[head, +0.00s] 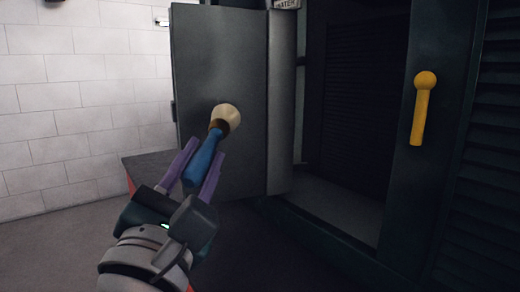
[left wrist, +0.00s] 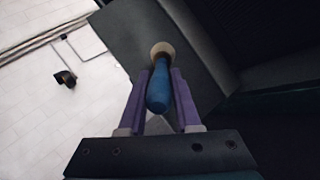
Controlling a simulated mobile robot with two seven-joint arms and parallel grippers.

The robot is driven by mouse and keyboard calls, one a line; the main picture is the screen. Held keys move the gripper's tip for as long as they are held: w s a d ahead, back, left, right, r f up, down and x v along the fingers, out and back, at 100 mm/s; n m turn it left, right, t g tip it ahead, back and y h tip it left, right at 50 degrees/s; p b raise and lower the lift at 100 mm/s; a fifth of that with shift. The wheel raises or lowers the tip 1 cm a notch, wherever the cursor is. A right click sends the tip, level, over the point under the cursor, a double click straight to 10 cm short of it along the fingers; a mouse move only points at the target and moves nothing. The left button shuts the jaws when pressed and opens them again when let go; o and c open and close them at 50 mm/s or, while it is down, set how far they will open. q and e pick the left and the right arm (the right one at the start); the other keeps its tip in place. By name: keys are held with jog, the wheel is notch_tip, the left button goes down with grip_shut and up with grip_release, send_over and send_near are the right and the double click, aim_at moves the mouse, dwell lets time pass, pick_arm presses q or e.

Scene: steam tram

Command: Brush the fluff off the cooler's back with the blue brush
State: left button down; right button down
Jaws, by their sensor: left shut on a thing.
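The blue brush (head: 204,158) has a blue handle, a dark collar and a pale round bristle head. My left gripper (head: 206,147) is shut on its handle, with the bristle head pointing up and away, in front of a grey door panel. The brush (left wrist: 159,92) also shows between the purple fingers in the left wrist view. A dark slatted surface (head: 352,100) shows inside the open housing to the right; it may be the cooler's back, but I cannot tell. No fluff can be made out in the shadow. My right gripper is not in view.
The grey door panel (head: 225,75) stands open left of the dark opening. A yellow handle (head: 420,115) is on the post to the right of the opening. A low sill (head: 335,208) runs along its bottom. A white tiled wall (head: 75,110) stands at the left.

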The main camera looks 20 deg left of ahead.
aim_at(205, 171)
pick_arm(q)
jog(key=shift+s, duration=0.1)
jog(key=shift+s+d+p, duration=0.3)
jog(key=shift+s+d, duration=0.65)
jog(key=shift+s, duration=0.15)
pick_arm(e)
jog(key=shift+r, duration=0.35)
pick_arm(q)
jog(key=shift+a, duration=0.1)
